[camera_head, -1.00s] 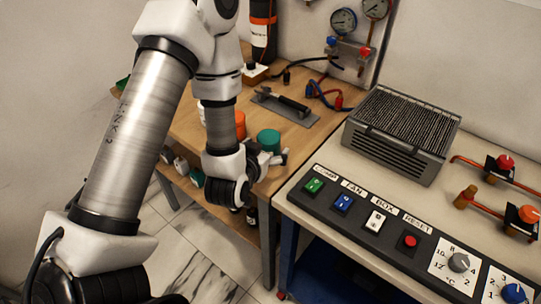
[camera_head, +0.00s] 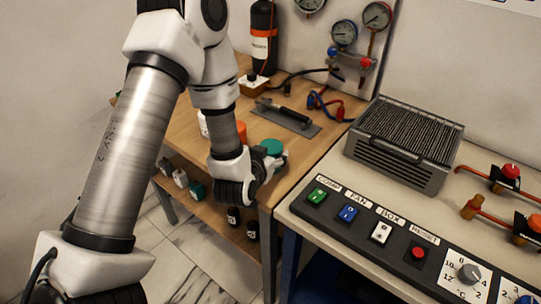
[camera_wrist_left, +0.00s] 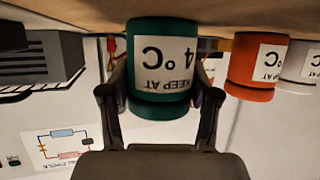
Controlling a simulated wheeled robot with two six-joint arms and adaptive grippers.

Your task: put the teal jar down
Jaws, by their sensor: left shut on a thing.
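The teal jar (camera_head: 272,147) is at the right front part of the wooden bench (camera_head: 188,122). My left gripper (camera_head: 268,160) is shut on it from the front. The left wrist view is upside down. There the teal jar (camera_wrist_left: 162,70) sits between the two fingers (camera_wrist_left: 160,100), with a "KEEP AT 4°C" label facing the camera. The jar is upright, and its base is at or very near the bench top; I cannot tell if it touches. My right gripper is not in view.
An orange jar (camera_head: 240,132) and a white jar (camera_head: 203,122) stand left of the teal jar. A grey plate with a dark-handled tool (camera_head: 287,117) lies behind it. The control panel bench (camera_head: 330,212) with a finned grey unit (camera_head: 405,140) is to the right.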

